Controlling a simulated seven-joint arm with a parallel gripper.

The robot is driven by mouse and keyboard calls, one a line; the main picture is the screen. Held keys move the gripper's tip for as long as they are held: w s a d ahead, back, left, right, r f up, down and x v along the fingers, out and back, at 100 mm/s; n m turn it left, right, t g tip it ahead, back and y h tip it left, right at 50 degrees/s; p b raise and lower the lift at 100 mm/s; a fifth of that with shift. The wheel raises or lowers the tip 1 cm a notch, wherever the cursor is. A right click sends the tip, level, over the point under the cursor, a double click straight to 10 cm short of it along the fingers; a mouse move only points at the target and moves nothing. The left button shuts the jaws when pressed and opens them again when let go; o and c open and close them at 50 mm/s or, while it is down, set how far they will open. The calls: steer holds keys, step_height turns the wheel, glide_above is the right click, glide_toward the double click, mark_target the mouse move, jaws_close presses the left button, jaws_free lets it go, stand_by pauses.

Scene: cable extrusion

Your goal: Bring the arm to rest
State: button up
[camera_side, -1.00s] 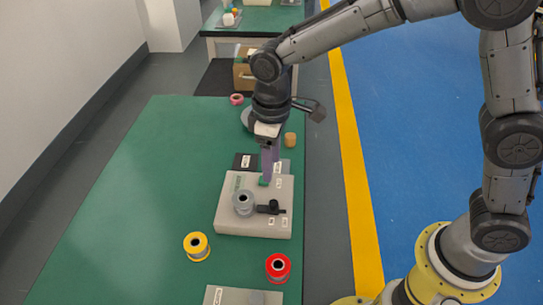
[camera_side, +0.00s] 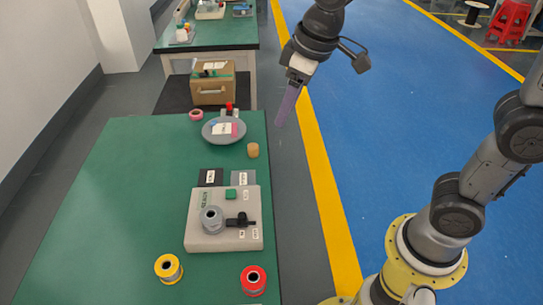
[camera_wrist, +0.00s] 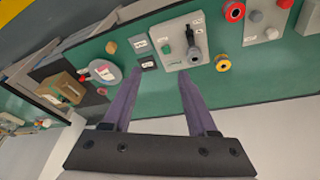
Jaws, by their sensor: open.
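My gripper (camera_side: 287,105) hangs in the air past the right edge of the green table, over the dark floor strip beside the yellow line. Its purple fingers point down. In the wrist view my gripper (camera_wrist: 155,92) shows two purple fingers spread apart with nothing between them. The light grey fixture block (camera_side: 225,240) sits on the table, with a grey spool (camera_side: 212,220), a black clamp part and a green square on it. The fixture block also shows in the wrist view (camera_wrist: 172,38). My gripper is clear of all of these.
A yellow spool (camera_side: 168,268) and a red spool (camera_side: 253,280) stand at the near end of the table. A grey round dish (camera_side: 210,137), a tan cylinder (camera_side: 253,150) and a pink ring (camera_side: 196,115) are at the far end. A cardboard box (camera_side: 212,92) stands beyond.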

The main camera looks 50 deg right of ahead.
steer(key=s+d+f+m+t, duration=0.1)
steer(key=s+d+m, duration=0.1)
steer(key=s, duration=0.6)
steer(key=s+d+f+m+t, duration=0.1)
steer(key=s+d+m, duration=0.1)
steer(key=s+d, duration=0.3)
steer(key=s, duration=0.3)
steer(key=shift+s+d+f+h, duration=0.25)
steer(key=shift+s+f+h, duration=0.05)
steer(key=shift+s+h, duration=0.1)
stand_by(2.1)
